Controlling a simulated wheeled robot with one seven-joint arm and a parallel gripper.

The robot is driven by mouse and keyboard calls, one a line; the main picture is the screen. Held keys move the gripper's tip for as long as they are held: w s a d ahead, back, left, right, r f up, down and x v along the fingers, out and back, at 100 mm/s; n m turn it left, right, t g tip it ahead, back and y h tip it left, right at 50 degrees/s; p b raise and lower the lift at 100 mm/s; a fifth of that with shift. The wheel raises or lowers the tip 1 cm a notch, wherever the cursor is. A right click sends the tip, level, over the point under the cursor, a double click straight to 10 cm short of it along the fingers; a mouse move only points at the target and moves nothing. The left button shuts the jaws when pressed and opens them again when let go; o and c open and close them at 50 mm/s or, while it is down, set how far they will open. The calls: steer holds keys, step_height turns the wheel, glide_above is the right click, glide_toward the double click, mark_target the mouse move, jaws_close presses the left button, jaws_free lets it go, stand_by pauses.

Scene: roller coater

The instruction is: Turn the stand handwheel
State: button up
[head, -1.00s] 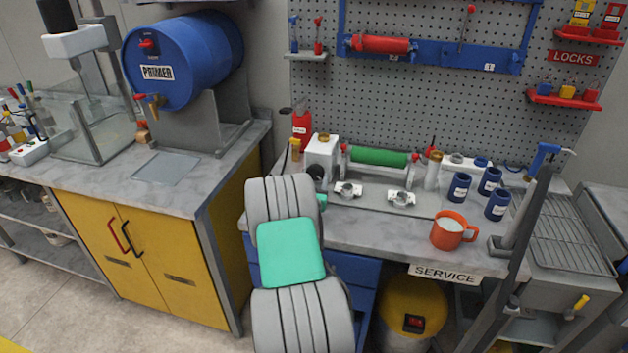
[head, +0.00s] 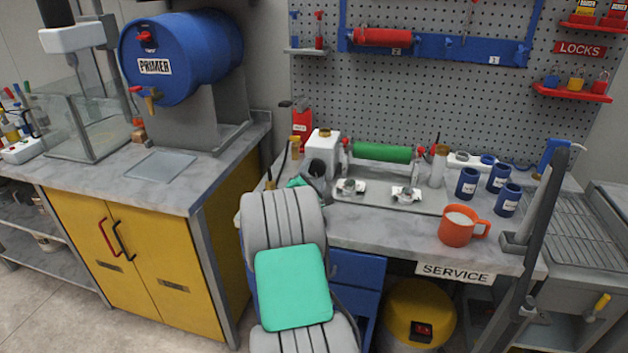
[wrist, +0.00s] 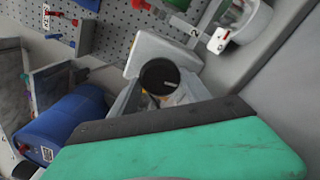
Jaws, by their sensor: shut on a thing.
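The roller stand has a white box (head: 325,147) with a brass cap at its left end and a green roller (head: 383,153) to the right. A dark round part, which looks like the stand handwheel (head: 313,170), is at the front of the white box. In the wrist view the handwheel (wrist: 160,77) shows as a black disc before the white box (wrist: 165,52). My gripper (head: 305,183) is at the handwheel, shut on it; its teal and black body covers the lower wrist view.
An orange mug (head: 459,226) and several blue jars (head: 467,183) stand on the right of the bench. Two metal fittings (head: 407,195) lie on the tray before the roller. A blue primer drum (head: 180,55) is at the left. A grey post (head: 540,205) rises at the right.

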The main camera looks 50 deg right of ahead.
steer(key=shift+f+m+b, duration=0.1)
steer(key=shift+m+b, duration=0.2)
steer(key=shift+m, duration=0.2)
steer(key=o, duration=1.4)
steer(key=shift+a, duration=0.15)
steer(key=b+v, duration=0.1)
steer(key=v, duration=0.6)
steer(key=shift+s+a, duration=0.15)
steer(key=shift+a, duration=0.15)
